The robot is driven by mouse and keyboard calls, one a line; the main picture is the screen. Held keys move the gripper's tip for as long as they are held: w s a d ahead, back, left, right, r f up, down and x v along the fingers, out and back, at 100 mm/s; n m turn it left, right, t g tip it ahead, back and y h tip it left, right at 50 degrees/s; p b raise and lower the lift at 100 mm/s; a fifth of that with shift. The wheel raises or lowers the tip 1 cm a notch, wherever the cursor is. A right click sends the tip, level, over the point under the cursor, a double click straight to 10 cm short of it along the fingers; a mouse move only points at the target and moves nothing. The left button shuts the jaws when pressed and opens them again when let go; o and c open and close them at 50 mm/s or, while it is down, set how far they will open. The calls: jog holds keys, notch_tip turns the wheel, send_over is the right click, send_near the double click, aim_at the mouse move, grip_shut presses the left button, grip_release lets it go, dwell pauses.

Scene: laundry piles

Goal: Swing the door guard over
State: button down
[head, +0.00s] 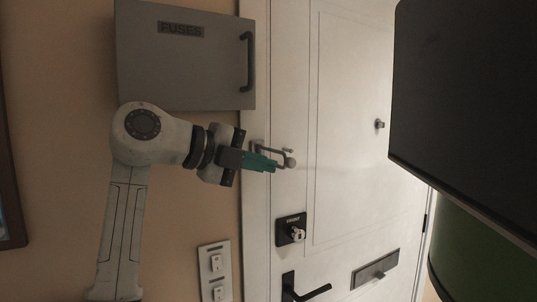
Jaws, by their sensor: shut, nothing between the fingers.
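The door guard (287,152) is a small metal swing bar with a rounded knob end. It is mounted near the left edge of the white door (345,110), above the deadbolt. My gripper (274,165) has teal fingers that are shut and empty. The fingers point right, and their tips overlap the lower left part of the guard in the head view. I cannot tell whether they touch it. The fingers hide part of the guard's mount, and its exact swing position is hard to make out.
A grey fuse box (185,60) with a dark handle hangs left of the door. Below the guard are a deadbolt (291,229), a black lever handle (305,292) and a mail slot (375,268). A switch plate (215,270) is lower left. A large dark panel (470,110) blocks the right.

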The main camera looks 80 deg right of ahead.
jog(key=shift+s+d, duration=0.5)
jog(key=shift+s, duration=0.1)
